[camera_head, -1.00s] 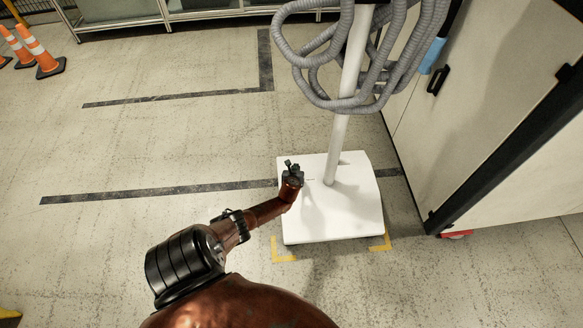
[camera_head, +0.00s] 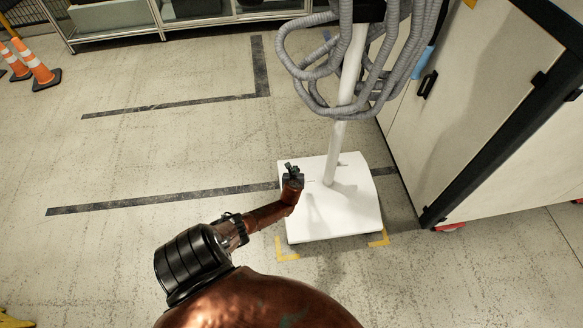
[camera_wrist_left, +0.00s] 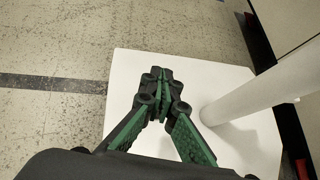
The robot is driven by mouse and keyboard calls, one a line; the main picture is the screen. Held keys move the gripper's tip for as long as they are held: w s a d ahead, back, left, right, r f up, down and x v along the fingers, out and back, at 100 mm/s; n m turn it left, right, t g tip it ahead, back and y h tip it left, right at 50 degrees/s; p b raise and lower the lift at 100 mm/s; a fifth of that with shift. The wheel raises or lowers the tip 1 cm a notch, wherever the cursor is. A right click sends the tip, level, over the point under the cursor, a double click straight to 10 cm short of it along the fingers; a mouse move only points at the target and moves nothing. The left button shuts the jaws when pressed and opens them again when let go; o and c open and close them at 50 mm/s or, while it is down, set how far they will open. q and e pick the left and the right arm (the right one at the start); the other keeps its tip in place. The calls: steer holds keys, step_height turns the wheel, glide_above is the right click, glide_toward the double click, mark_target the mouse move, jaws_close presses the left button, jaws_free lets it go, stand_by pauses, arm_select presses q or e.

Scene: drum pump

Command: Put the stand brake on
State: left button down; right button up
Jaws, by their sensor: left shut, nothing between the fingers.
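The stand has a white square base (camera_head: 345,212) on the floor and a white pole (camera_head: 336,150) rising from it. The base also shows in the left wrist view (camera_wrist_left: 260,142), with the pole (camera_wrist_left: 262,92) on the right. My left gripper (camera_head: 291,168) is over the left part of the base, left of the pole. In the left wrist view its fingertips (camera_wrist_left: 160,80) are together with nothing between them. I cannot tell whether they touch the base. I cannot make out a brake; it may be hidden behind the gripper. My right gripper is not in view.
Grey hoses (camera_head: 345,75) hang around the upper pole. A pale cabinet (camera_head: 470,110) stands close on the right. Yellow corner marks (camera_head: 285,250) lie at the base's front. Orange cones (camera_head: 38,68) stand far left. The floor on the left is clear.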

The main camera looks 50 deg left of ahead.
arm_select(q)
steer(key=shift+s+d+r+p, duration=0.2)
steer(key=shift+r+p, duration=0.25)
steer(key=shift+r, duration=0.2)
steer(key=shift+s+d+r+p, duration=0.1)
steer(key=shift+s+r+p, duration=0.25)
steer(key=shift+r, duration=0.35)
steer(key=shift+s+d+r+p, duration=0.1)
steer(key=shift+r+p, duration=0.4)
steer(key=shift+r, duration=0.15)
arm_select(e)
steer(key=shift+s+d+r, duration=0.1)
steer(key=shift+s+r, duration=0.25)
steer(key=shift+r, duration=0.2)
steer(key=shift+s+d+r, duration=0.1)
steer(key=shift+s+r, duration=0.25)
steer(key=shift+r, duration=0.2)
